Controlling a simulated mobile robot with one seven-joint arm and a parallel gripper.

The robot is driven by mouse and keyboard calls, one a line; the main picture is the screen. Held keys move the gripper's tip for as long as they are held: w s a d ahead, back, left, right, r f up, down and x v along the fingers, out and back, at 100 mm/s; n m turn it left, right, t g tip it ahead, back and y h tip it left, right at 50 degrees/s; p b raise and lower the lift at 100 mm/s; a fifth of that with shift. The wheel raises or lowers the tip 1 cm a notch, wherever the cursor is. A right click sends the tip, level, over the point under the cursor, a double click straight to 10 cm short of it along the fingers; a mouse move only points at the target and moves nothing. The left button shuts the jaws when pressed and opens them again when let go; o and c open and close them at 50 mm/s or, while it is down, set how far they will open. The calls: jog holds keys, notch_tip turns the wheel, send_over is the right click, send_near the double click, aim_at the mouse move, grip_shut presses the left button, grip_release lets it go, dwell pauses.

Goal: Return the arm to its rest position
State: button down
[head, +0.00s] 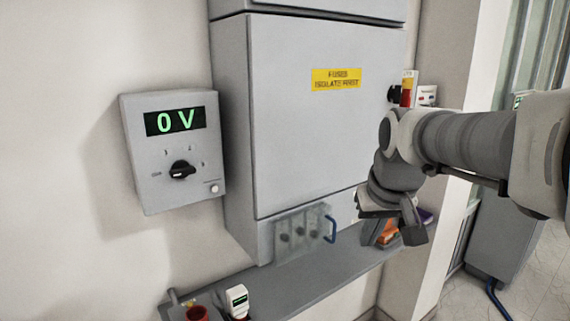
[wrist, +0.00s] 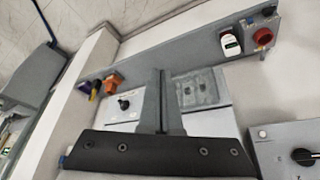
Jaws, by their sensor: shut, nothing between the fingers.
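My arm (head: 465,138) reaches in from the right in the head view, in front of the right side of the grey cabinet (head: 300,120). My gripper (head: 413,234) hangs from its end, tilted downward above the right part of the grey shelf (head: 330,276). In the wrist view the two fingers of my gripper (wrist: 161,74) are together, with nothing between them. The gripper hides part of the shelf and the cabinet's lower right corner.
A wall box (head: 172,150) with a dial reads 0 V. A clear cover (head: 300,236) with a blue handle (head: 330,229) is low on the cabinet. The shelf carries a white meter (head: 237,300), a red part (head: 197,313) and orange items (head: 388,236). Open floor shows at right.

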jog(key=s+a+f, duration=0.1)
jog(key=s+f, duration=0.1)
jog(key=s, duration=0.6)
jog(key=s+f, duration=0.2)
jog(key=s, duration=0.7)
jog(key=shift+a+f+t, duration=0.4)
